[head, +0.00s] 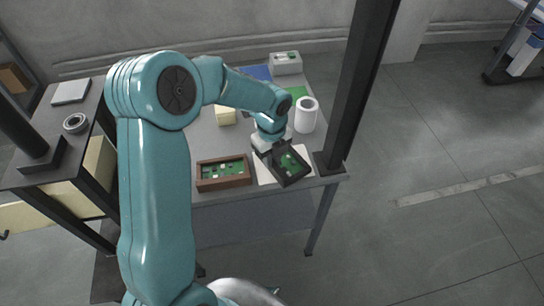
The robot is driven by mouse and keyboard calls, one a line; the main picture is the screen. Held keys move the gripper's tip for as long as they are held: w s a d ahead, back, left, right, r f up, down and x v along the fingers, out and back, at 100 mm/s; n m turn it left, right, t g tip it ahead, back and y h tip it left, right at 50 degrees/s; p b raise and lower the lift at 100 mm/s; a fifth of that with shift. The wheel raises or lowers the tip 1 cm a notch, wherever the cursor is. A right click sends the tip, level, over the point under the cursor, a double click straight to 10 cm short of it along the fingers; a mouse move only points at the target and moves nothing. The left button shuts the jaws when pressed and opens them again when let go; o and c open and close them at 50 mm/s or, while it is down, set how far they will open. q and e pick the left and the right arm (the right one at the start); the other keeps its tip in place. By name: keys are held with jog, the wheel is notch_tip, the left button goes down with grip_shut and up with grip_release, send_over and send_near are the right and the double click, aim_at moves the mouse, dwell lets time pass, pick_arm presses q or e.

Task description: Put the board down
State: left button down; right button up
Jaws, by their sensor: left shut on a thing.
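My left arm comes in from the left and reaches over the table. Its gripper (272,149) is shut on the edge of a dark-framed board (291,167) with a green face and small pale parts. The board is tilted over a white sheet (266,177) near the table's front edge. I cannot tell whether it touches the sheet. A brown tray (223,184) with a green circuit board in it sits just left of the sheet. My right gripper is not in view.
A white roll (306,115) stands behind the board, beside a dark upright post (361,85). A pale yellow block (225,117), a blue mat (256,73) and a light box (286,63) are farther back. A dark shelf (95,113) is at the left.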

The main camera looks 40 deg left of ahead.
pick_arm(q)
jog(key=c, duration=1)
grip_release()
jog(key=shift+w+f, duration=0.1)
jog(key=shift+f, duration=0.1)
jog(key=shift+r, duration=0.1)
notch_tip(320, 180, up, 12)
jog(key=shift+r+p, duration=0.15)
jog(key=shift+p, duration=0.2)
